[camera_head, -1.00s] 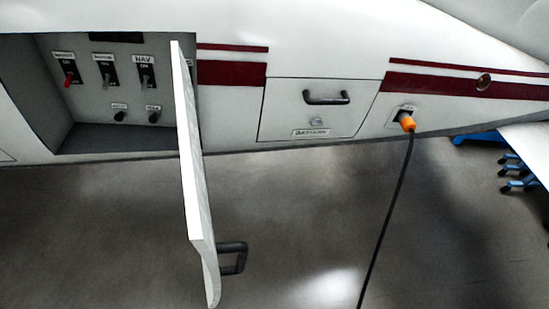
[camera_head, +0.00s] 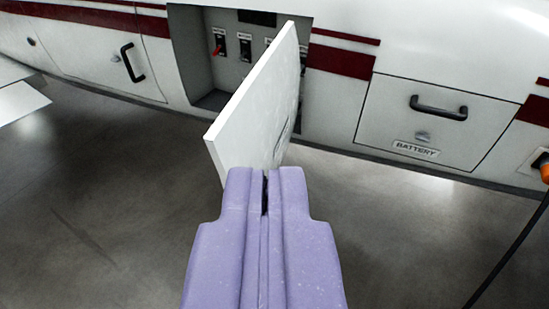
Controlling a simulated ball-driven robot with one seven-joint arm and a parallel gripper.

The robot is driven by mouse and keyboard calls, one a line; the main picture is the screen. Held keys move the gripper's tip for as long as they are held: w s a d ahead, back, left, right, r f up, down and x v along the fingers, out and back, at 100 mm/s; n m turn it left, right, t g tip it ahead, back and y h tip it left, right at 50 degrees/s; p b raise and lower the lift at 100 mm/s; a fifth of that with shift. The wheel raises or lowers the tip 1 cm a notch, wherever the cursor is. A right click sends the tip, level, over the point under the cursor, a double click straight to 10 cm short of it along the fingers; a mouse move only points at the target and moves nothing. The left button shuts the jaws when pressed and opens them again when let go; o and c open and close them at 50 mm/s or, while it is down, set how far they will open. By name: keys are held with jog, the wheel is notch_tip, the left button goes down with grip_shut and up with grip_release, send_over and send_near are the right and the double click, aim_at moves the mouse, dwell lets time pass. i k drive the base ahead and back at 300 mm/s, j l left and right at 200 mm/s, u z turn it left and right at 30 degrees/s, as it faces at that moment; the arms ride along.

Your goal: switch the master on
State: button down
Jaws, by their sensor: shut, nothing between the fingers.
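A switch with a red lever (camera_head: 217,49) is at the left of a recessed panel (camera_head: 228,74) in the aircraft's white side. Its lever appears to point down; its label is too small to read. A second black switch (camera_head: 245,47) is to its right. The open white door (camera_head: 250,105) of the recess stands out towards me and hides the recess's right and lower part. My purple gripper (camera_head: 265,180) is shut and empty at the bottom middle, its tips in front of the door's lower edge in the picture. I cannot tell whether they touch.
A closed battery hatch (camera_head: 438,120) with a black handle is to the right. An orange plug (camera_head: 545,172) with a black cable is at the right edge. Another closed hatch (camera_head: 115,60) is at the left. The grey floor (camera_head: 110,200) is clear at left.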

aim_at(220, 46)
jog(key=i+j, duration=0.25)
jog(key=i+j+z, duration=0.1)
jog(key=i+j, duration=0.15)
jog(key=j, duration=0.2)
jog(key=i+j, duration=0.25)
jog(key=i+j+z, duration=0.15)
jog(key=j, duration=0.35)
jog(key=i+j, duration=0.25)
jog(key=j, duration=0.15)
jog(key=i+j+z, duration=0.1)
jog(key=i+j, duration=0.35)
jog(key=j, duration=0.35)
jog(key=i+j+z, duration=0.2)
jog(key=i+j, duration=0.75)
jog(key=j, duration=0.15)
